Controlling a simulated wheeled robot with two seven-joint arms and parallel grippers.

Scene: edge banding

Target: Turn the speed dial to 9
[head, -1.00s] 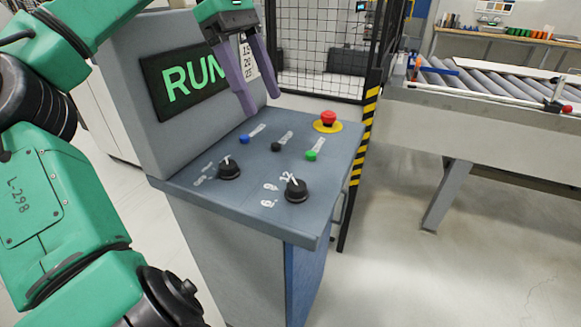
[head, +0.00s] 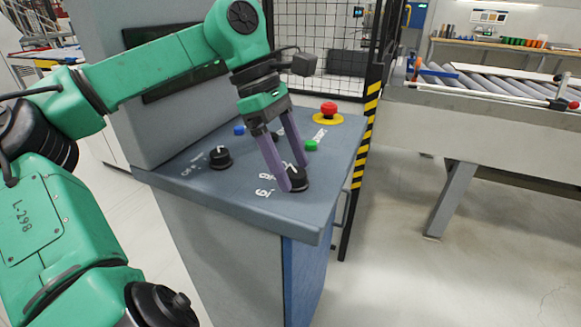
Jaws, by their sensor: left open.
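The black dial with white numerals around it (head: 299,179) sits at the right front of the grey console top (head: 240,195). My left gripper (head: 293,177) reaches down from above, with its purple fingers apart at this dial. One finger covers the dial's left side and the other comes down behind it. I cannot tell whether they touch it. The fingers and the dial's own body hide its pointer and some numerals, so its setting cannot be read. A second black dial (head: 219,157), with an OFF mark beside it, sits to the left. My right gripper is not in view.
A red emergency button (head: 328,109) on a yellow base is at the back right of the console. A blue button (head: 239,130) and a green button (head: 311,145) are near the fingers. The display panel stands behind my arm. A roller conveyor (head: 490,85) is to the right.

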